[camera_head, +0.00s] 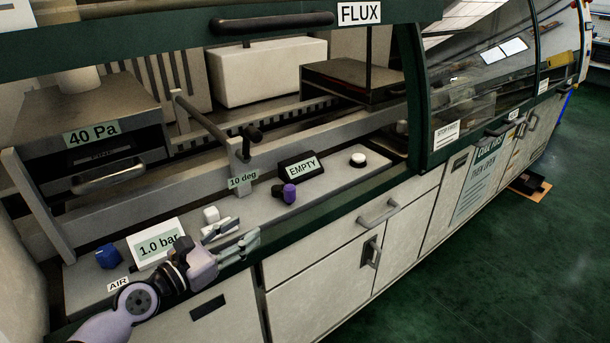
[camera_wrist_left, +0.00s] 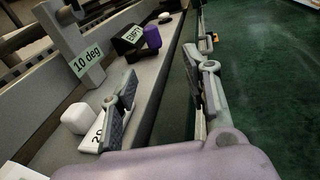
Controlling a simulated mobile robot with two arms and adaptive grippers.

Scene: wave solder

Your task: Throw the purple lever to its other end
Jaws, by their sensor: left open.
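The purple lever (camera_head: 289,194) has a rounded purple grip and a dark base. It stands on the grey panel ledge in front of the black box labelled EMPTY (camera_head: 302,167). In the left wrist view the purple lever (camera_wrist_left: 152,37) is beyond my fingers, near the top middle. My left gripper (camera_head: 240,234) is open and empty, left of the lever and nearer the front edge, clearly apart from it. In the wrist view my left gripper (camera_wrist_left: 165,90) shows its two fingers spread. My right gripper is not in view.
A white knob (camera_head: 211,215) with a small label is close beside my left gripper. A 1.0 bar display (camera_head: 160,243) and blue knob (camera_head: 108,256) are further left. A white button (camera_head: 358,160) is right of the EMPTY box. A 10 deg post (camera_head: 243,180) rises behind.

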